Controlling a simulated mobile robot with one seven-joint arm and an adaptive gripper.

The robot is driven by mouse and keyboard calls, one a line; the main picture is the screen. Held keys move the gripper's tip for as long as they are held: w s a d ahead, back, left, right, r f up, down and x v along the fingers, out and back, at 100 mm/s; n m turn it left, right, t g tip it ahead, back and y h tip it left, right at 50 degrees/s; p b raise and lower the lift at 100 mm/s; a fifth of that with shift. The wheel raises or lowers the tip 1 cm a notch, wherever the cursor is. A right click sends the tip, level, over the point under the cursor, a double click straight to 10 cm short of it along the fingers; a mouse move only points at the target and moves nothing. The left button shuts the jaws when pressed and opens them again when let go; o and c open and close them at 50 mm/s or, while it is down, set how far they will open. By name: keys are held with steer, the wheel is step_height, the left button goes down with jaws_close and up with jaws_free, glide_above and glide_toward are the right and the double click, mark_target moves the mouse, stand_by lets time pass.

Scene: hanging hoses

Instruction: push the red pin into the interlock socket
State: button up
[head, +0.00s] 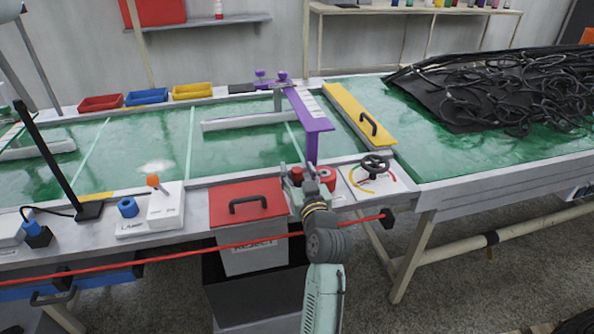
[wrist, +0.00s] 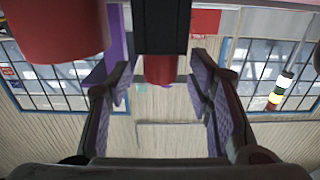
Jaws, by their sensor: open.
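My gripper (head: 304,182) is at the front rail of the green bench, among small red parts. A red knob-like part (head: 297,173) sits by its fingers, and a wider red round part (head: 327,177) stands just right of it. In the wrist view, the fingers (wrist: 160,95) are wide apart with nothing clamped. A red cylinder end (wrist: 160,69) shows between them under a black block (wrist: 160,25). A larger red cylinder (wrist: 55,28) fills the upper left. I cannot tell surely which red part is the pin and which belongs to the socket; any socket opening is hidden.
A purple post and arm (head: 312,142) stand just behind my gripper. A valve wheel (head: 374,165) with a dial is to the right, a red-lidded reject bin (head: 248,202) to the left. A red cord (head: 180,255) runs along the front. Black hoses (head: 500,95) lie far right.

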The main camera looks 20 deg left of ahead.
steer(key=shift+w+a, duration=0.35)
steer(key=shift+w, duration=0.15)
steer(key=shift+c, duration=0.6)
jaws_close()
